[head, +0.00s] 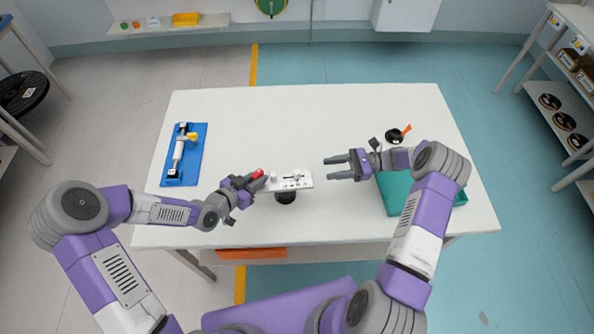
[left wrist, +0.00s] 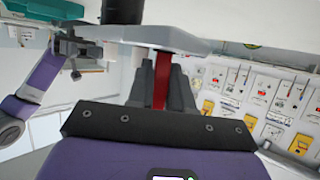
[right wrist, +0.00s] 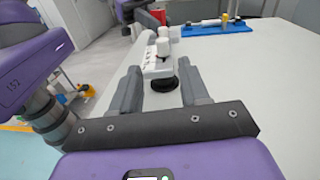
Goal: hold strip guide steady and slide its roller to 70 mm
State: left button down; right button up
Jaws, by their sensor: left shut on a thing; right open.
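The strip guide (head: 305,180) is a white plate with a scale and small white posts, on a round black foot (head: 286,197) near the table's front middle. My left gripper (head: 258,180) is shut on its red handle (left wrist: 161,82) at the plate's left end. The white roller (right wrist: 163,48) stands up from the plate; I cannot read its setting. My right gripper (head: 328,168) is open and empty, just right of the guide and apart from it. In the right wrist view the guide lies beyond and between its fingers (right wrist: 160,85).
A blue tray (head: 196,154) with a white and yellow device lies at the table's left. A teal mat or tray (head: 393,190) lies under my right arm. A black and orange item (head: 397,135) stands at the right. The table's back middle is clear.

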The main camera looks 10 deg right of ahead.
aim_at(298, 171)
jog(key=shift+m, duration=0.3)
jog(key=a, duration=0.3)
jog(key=w+a, duration=0.1)
jog(key=a, duration=0.7)
jog(key=shift+w+a, duration=0.2)
jog(key=shift+w, duration=0.15)
grip_shut()
jog(key=shift+d, duration=0.15)
